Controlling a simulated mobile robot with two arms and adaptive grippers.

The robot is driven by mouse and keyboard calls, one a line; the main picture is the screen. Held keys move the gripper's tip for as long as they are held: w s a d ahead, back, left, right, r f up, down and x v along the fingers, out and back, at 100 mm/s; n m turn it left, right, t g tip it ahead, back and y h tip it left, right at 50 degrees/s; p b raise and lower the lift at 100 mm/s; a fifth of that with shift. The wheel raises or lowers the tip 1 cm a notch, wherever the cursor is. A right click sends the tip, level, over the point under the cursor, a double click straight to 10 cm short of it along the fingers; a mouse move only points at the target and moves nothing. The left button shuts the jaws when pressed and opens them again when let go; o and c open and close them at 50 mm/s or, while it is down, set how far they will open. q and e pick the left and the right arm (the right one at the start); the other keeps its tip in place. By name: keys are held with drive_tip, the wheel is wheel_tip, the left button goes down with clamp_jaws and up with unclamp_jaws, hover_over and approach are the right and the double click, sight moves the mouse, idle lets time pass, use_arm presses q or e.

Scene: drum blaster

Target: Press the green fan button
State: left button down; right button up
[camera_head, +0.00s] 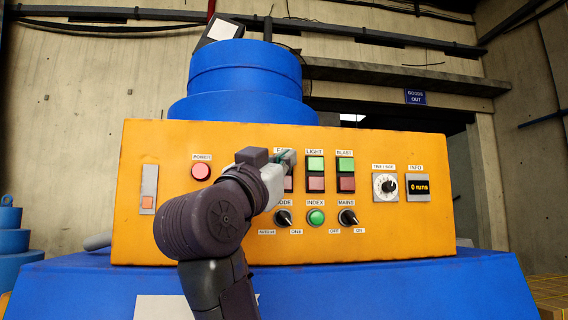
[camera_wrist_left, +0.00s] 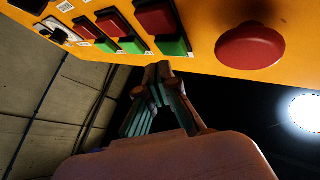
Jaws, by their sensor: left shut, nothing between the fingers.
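The orange control panel (camera_head: 240,250) has button columns with green above red. My left gripper (camera_head: 286,157) is shut and empty in front of the fan column, hiding most of the green fan button in the head view. The red fan button (camera_head: 288,184) shows partly below it. In the left wrist view the panel appears upside down. There the green fan button (camera_wrist_left: 172,46) shows just above the shut left fingertips (camera_wrist_left: 158,70), very near them. I cannot tell if they touch it. My right gripper is not in view.
To the right are the light buttons (camera_head: 315,164), blast buttons (camera_head: 345,165), timer dial (camera_head: 385,187) and info display (camera_head: 418,187). The red power button (camera_head: 201,171) is left of my gripper. Mode (camera_head: 283,218), index (camera_head: 316,216) and mains (camera_head: 348,217) controls sit below.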

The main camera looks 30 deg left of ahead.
use_arm(q)
drive_tip(key=shift+w+a, duration=0.1)
drive_tip(key=shift+w, duration=0.05)
drive_tip(key=shift+w+a, duration=0.2)
drive_tip(key=shift+w+a, duration=0.25)
drive_tip(key=shift+w, duration=0.1)
idle(0.9)
idle(0.3)
drive_tip(key=shift+s+d, duration=0.5)
drive_tip(key=shift+s, duration=0.2)
drive_tip(key=s+d+b, duration=0.1)
drive_tip(key=s, duration=0.1)
drive_tip(key=s+d+b, duration=0.1)
drive_tip(key=s+d, duration=0.1)
idle(0.3)
